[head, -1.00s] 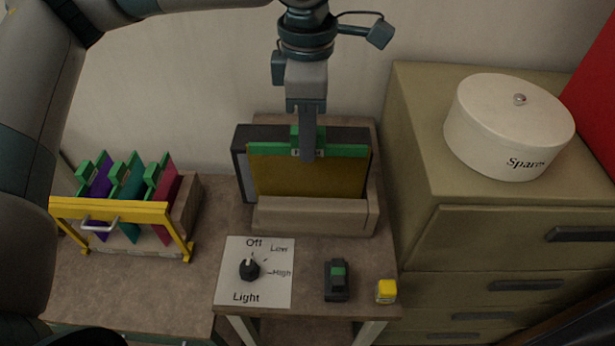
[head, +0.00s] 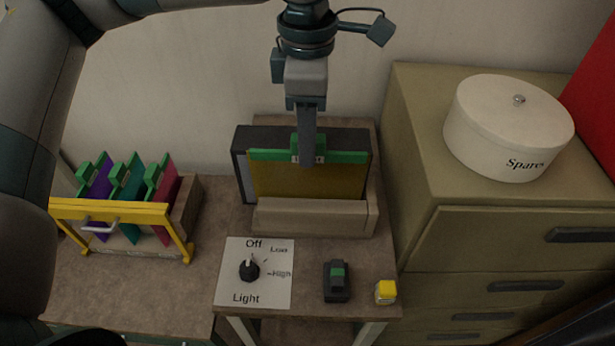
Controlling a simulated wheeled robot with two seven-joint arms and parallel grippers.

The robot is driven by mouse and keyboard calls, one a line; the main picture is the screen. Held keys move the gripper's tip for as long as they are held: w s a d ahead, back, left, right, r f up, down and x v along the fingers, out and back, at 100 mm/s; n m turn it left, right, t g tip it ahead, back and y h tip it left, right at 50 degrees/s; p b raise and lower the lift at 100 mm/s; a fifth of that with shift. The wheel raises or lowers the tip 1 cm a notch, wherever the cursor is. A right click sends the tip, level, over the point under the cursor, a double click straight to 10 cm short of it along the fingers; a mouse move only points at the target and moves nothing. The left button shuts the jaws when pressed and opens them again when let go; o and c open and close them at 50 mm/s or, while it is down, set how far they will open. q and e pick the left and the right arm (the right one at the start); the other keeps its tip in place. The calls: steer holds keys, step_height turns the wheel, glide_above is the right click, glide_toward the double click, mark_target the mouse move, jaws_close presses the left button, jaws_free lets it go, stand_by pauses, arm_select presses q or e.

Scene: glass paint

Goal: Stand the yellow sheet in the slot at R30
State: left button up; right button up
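The yellow sheet (head: 310,183) has a green top edge with a green tab, and stands nearly upright in front of a dark panel (head: 245,142). Its lower part is hidden behind a light wooden holder (head: 310,215). My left gripper (head: 306,160) points down from above, with its fingers at the green tab, and looks shut on it. I see no R30 mark that I can read, and the slot itself is hidden by the holder's front. My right gripper is not in view.
A yellow-barred rack (head: 112,209) at left holds purple, teal and red sheets. A light dial (head: 249,268), a dark device with a green top (head: 337,280) and a small yellow-topped block (head: 386,291) sit in front. A drawer cabinet (head: 420,170) with a white Spares tin (head: 508,125) stands at right.

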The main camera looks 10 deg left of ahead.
arm_select(q)
steer(key=shift+w+d+r+p, duration=0.15)
steer(key=shift+r+p, duration=0.1)
steer(key=shift+r, duration=0.35)
steer(key=shift+w+d+r+p, duration=0.1)
steer(key=shift+w+r+p, duration=0.15)
steer(key=shift+r, duration=0.35)
steer(key=shift+w+d+r+p, duration=0.1)
steer(key=shift+r+p, duration=0.2)
steer(key=shift+r, duration=0.3)
steer(key=shift+a+r+p, duration=0.1)
steer(key=shift+r+p, duration=0.3)
steer(key=shift+r, duration=0.55)
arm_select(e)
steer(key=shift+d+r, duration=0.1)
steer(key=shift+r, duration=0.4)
arm_select(q)
steer(key=shift+r, duration=0.1)
